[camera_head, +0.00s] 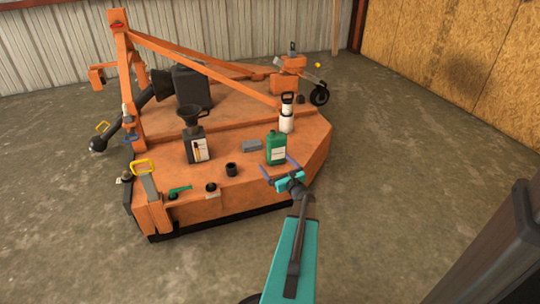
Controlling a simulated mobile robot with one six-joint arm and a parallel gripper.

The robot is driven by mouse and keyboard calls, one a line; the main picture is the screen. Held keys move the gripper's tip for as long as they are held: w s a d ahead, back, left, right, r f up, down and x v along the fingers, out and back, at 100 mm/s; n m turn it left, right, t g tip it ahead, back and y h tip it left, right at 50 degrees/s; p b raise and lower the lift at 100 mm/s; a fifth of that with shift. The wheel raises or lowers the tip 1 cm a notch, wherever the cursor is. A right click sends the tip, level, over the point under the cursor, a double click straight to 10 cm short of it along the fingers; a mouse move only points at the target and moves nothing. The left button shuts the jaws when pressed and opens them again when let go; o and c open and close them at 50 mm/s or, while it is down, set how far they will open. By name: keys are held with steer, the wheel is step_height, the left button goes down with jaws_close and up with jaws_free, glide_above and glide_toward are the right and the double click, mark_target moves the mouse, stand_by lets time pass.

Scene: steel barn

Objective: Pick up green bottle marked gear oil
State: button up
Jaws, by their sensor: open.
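The green bottle (276,149) with a white label stands upright on the front right part of the orange mower deck. Its label text is too small to read. My gripper (279,170) is just in front of the bottle's lower part, as seen from the camera. Its two purple fingers are spread apart with nothing held. The fingers overlap the bottle's lower edge in the picture, and I cannot tell whether they touch it.
The orange mower deck (225,190) also bears a grey block (252,145), a black cup (231,170), a dark bottle with a funnel (197,146) and a white canister (286,121). An orange brace slants down behind the canister. Concrete floor (410,190) is clear at right.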

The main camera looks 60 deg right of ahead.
mark_target(279, 147)
steer(key=s+d, duration=0.1)
steer(key=s+d+m+h, duration=0.1)
steer(key=d, duration=0.1)
steer(key=s+d+m, duration=0.1)
steer(key=shift+s+d+r+g+h+b, duration=0.15)
steer(key=shift+s+r+g+h+b, duration=0.15)
steer(key=shift+s+h, duration=0.1)
steer(key=shift+w, duration=0.15)
steer(key=b+x, duration=0.2)
steer(key=x, duration=0.5)
steer(key=shift+w+f, duration=0.15)
steer(key=shift+w, duration=0.15)
steer(key=shift+w+d, duration=0.35)
steer(key=shift+w, duration=0.1)
